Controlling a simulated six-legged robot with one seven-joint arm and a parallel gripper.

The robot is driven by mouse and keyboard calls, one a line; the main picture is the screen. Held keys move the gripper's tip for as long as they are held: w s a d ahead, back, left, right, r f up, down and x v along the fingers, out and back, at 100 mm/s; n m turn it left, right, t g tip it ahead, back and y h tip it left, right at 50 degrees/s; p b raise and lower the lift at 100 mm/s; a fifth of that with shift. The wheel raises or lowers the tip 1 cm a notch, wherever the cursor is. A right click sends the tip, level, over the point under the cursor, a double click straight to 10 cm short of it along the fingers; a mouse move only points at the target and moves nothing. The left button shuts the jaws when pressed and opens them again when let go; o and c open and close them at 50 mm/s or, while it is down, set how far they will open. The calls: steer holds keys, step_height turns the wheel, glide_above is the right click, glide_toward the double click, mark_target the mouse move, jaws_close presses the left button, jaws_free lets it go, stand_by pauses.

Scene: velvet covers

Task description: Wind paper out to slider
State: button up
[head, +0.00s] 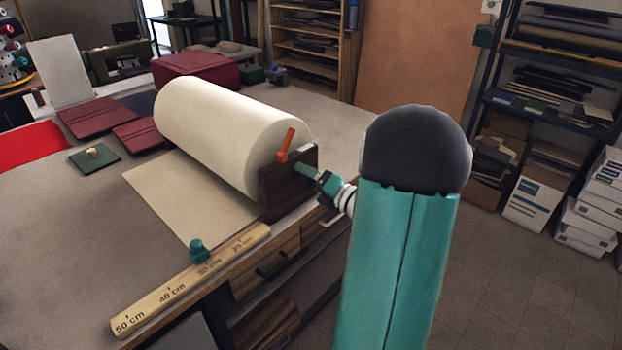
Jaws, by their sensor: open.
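A large cream paper roll (220,130) lies in a dark wooden holder (287,185) on the table. An orange crank handle (286,145) sticks up at the roll's near right end. A sheet of paper (190,200) runs from the roll flat across the table. A teal slider (198,251) sits on a wooden ruler (190,280), near its 35 cm mark; the sheet's front edge lies close behind it. My gripper (310,174) is open at the right end of the roll, just right of and below the crank. Whether it touches the crank I cannot tell.
Dark red covers (100,117) and a green piece with a knob (94,156) lie left of the roll. A red velvet piece (30,143) is at the far left edge. The front left tabletop (70,250) is clear. Drawers (265,270) are below the table's edge.

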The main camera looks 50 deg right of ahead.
steer(key=s, duration=1.3)
steer(key=shift+s+d, duration=0.2)
steer(key=shift+s, duration=0.2)
steer(key=w+a+r+n+g+y, duration=0.15)
steer(key=a+n+g+y, duration=0.3)
steer(key=a+n, duration=0.7)
steer(key=w+a+n+g+y, duration=0.35)
steer(key=a+n+g, duration=0.4)
steer(key=a, duration=0.75)
steer(key=s+a+r+n+h, duration=0.2)
steer(key=s+a+n+h, duration=0.1)
steer(key=n, duration=1.1)
steer(key=s+a+r+n+h, duration=0.2)
steer(key=s+a+n+h, duration=0.2)
steer(key=n, duration=1)
steer(key=a+h, duration=0.1)
steer(key=a, duration=0.2)
steer(key=shift+r+n+h, duration=0.3)
steer(key=shift+r, duration=0.1)
